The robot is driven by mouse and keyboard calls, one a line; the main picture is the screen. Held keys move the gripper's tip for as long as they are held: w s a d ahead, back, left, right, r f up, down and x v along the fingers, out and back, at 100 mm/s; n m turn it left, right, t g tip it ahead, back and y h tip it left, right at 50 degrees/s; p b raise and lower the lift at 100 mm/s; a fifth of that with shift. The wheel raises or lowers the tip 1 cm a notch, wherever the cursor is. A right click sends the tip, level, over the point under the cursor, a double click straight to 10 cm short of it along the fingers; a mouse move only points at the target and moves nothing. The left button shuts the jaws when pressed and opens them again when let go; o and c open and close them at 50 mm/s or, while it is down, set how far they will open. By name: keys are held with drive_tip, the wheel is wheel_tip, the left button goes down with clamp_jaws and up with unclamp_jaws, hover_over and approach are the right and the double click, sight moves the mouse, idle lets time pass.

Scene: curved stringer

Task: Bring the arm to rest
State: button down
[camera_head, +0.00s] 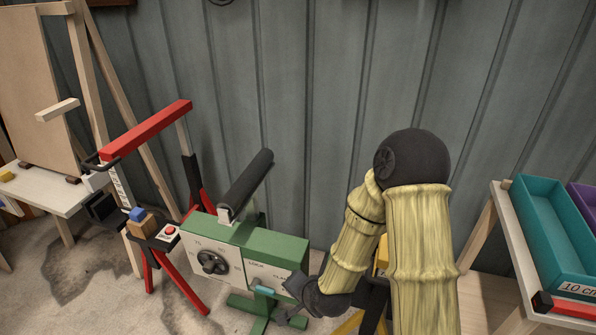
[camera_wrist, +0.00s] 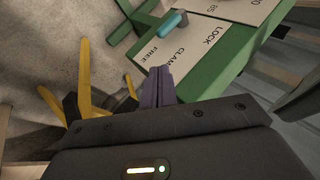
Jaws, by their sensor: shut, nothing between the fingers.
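My arm, in pale yellow sleeves with a black elbow, bends in front of the wall in the head view. My gripper (camera_head: 291,318) is low in that view, in front of the lower right part of a green machine (camera_head: 262,238). In the wrist view my gripper (camera_wrist: 158,86) has its two purple-grey fingers together with nothing between them. The fingertips lie close to the green machine's white panel (camera_wrist: 195,60), marked LOCK, CLAMP and FREE. I cannot tell whether they touch it. A teal lever (camera_wrist: 172,24) is on that panel.
A red-topped stand (camera_head: 150,130) with a red button (camera_head: 169,230) is at left, near an easel (camera_head: 85,85). At right, a table bears a teal tray (camera_head: 545,235). Yellow legs (camera_wrist: 84,80) stand beside my gripper. A grey ribbed wall (camera_head: 310,90) closes the back.

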drive_tip(key=s+d+r+n+g+h, duration=0.2)
drive_tip(key=s+d+r+n, duration=0.25)
drive_tip(key=d+r, duration=0.3)
drive_tip(key=s+d+r+n+g+h, duration=0.25)
drive_tip(key=s+d+r, duration=0.25)
drive_tip(key=d+r, duration=0.3)
wheel_tip(320, 180, up, 30)
drive_tip(key=d+p, duration=0.1)
drive_tip(key=p, duration=2.9)
drive_tip(key=shift+w+f+t+p, duration=0.15)
drive_tip(key=shift+t+p, duration=0.2)
drive_tip(key=shift+p, duration=0.05)
drive_tip(key=shift+d, duration=0.1)
